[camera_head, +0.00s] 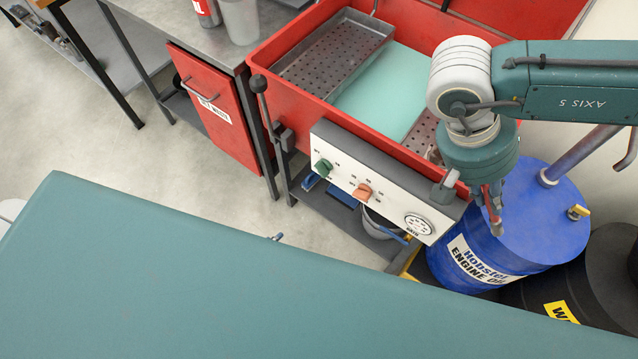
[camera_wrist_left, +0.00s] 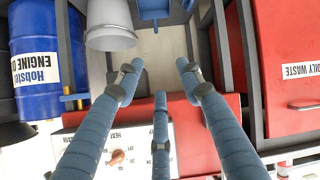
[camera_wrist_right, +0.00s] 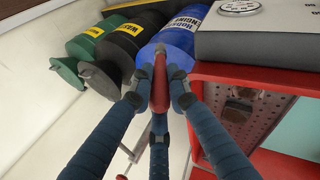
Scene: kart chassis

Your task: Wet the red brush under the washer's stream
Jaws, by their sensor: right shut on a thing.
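The red washer (camera_head: 290,45) has a basin with a pale green floor (camera_head: 380,95). No water stream is visible. Its front panel (camera_head: 350,165) carries a green knob (camera_head: 323,168) and an orange knob (camera_head: 363,190). My right gripper (camera_head: 490,200) is outside the washer's right front corner, above the blue drum. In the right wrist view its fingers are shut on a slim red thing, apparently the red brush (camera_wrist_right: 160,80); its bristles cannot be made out. My left gripper (camera_wrist_left: 159,80) is open and empty, with the panel below its fingers in the left wrist view.
A blue engine oil drum (camera_head: 540,230) and dark waste drums (camera_head: 590,290) stand right of the washer. A perforated tray (camera_head: 335,55) sits in the basin. A red waste bin (camera_head: 215,110) is left of the washer. A grey bucket (camera_wrist_left: 110,25) stands underneath.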

